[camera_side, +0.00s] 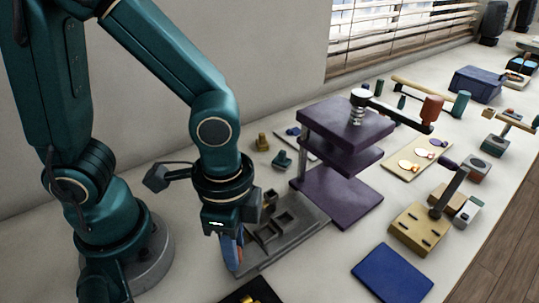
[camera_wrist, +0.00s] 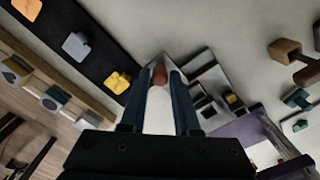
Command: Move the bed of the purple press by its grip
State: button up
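The purple press (camera_side: 345,135) stands in the middle of the side view. Its flat grey bed (camera_side: 305,222), with square recesses, extends from the press toward my gripper. My gripper (camera_side: 234,258) points down at the bed's near end in the side view. In the wrist view, a reddish-brown grip (camera_wrist: 158,76) shows between the tips of my two fingers (camera_wrist: 160,80), beside the grey bed (camera_wrist: 205,72). The fingers are apart, with small gaps seeming to show on both sides of the grip. I cannot tell their height relative to it.
A blue mat (camera_side: 392,274) and a yellow block with a lever (camera_side: 422,228) lie right of the press. A black tray with yellow pieces (camera_side: 250,292) is close in front of my gripper. Small olive and teal parts (camera_side: 282,160) stand behind the bed.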

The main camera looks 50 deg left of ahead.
aim_at(296, 221)
grip_shut()
jog(key=shift+w, duration=0.1)
jog(key=shift+w, duration=2.95)
jog(key=shift+w, duration=3)
